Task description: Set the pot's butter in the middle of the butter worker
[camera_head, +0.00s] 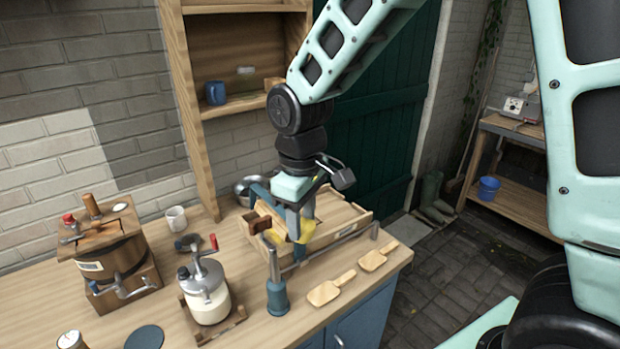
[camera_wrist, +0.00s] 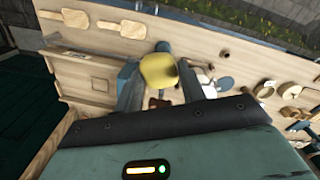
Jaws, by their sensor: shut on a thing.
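My gripper (camera_head: 300,230) is shut on a lump of yellow butter (camera_head: 303,233), held between its two fingers. The butter (camera_wrist: 158,71) also shows between the fingertips in the wrist view. The butter worker is a shallow wooden tray (camera_head: 348,212) with grey-blue posts and a rod along its front, at the bench's right end. In the head view the butter overlaps its left front part. In the wrist view the tray (camera_wrist: 85,76) lies left of the butter. I cannot tell whether the butter touches it. I cannot make out the pot for certain.
Two wooden paddles (camera_head: 330,290) lie by the front edge. A white mug (camera_head: 176,219) stands behind. A wooden shelf upright (camera_head: 188,110) rises behind the bench.

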